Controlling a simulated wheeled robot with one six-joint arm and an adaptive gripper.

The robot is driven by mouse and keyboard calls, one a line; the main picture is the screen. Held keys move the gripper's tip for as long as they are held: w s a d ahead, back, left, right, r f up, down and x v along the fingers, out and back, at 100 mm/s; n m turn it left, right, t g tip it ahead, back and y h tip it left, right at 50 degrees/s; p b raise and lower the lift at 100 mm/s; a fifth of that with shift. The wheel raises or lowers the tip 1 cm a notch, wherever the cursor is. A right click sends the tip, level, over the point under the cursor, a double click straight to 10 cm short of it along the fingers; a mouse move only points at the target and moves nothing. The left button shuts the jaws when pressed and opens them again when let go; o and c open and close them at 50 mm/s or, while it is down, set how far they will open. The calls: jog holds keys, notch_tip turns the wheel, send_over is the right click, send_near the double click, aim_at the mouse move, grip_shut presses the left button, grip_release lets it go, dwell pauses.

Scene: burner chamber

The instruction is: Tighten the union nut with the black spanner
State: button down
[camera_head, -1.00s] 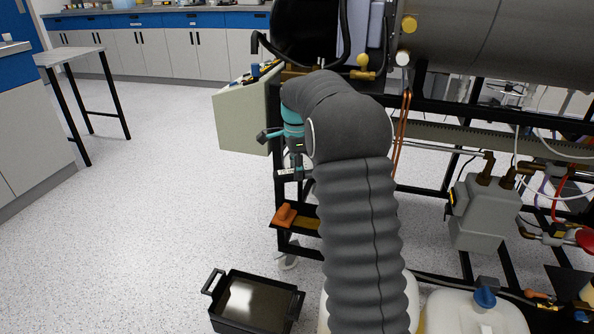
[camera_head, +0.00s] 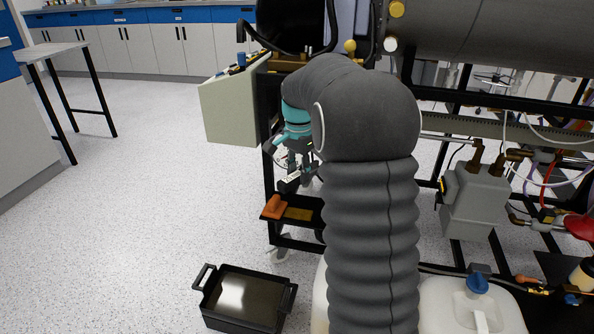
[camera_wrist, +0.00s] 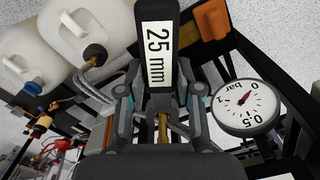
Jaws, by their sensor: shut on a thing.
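My gripper (camera_wrist: 158,98) is shut on the black spanner (camera_wrist: 184,72), which has a white "25 mm" label. In the wrist view the spanner points up and away from the fingers. In the head view my gripper (camera_head: 294,160) hangs beside the left end of the black frame, above the small shelf, with the labelled spanner (camera_head: 289,183) at its tip. A brass part (camera_wrist: 163,128) shows between the fingers in the wrist view; I cannot tell whether it is the union nut. My arm hides much of the frame behind it.
A round pressure gauge (camera_wrist: 246,106) is close on the right of my gripper. The small shelf (camera_head: 299,214) holds an orange item (camera_head: 275,206). A black tray (camera_head: 245,298) of liquid stands on the floor. White canisters (camera_head: 450,305) stand at the front.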

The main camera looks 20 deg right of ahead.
jog(key=shift+s+d+n, duration=0.5)
jog(key=shift+s+n, duration=0.25)
jog(key=shift+s+d+n, duration=0.5)
jog(key=shift+s+n, duration=0.2)
jog(key=shift+s, duration=0.05)
jog(key=shift+s+d+n, duration=0.5)
jog(key=shift+s+n, duration=0.25)
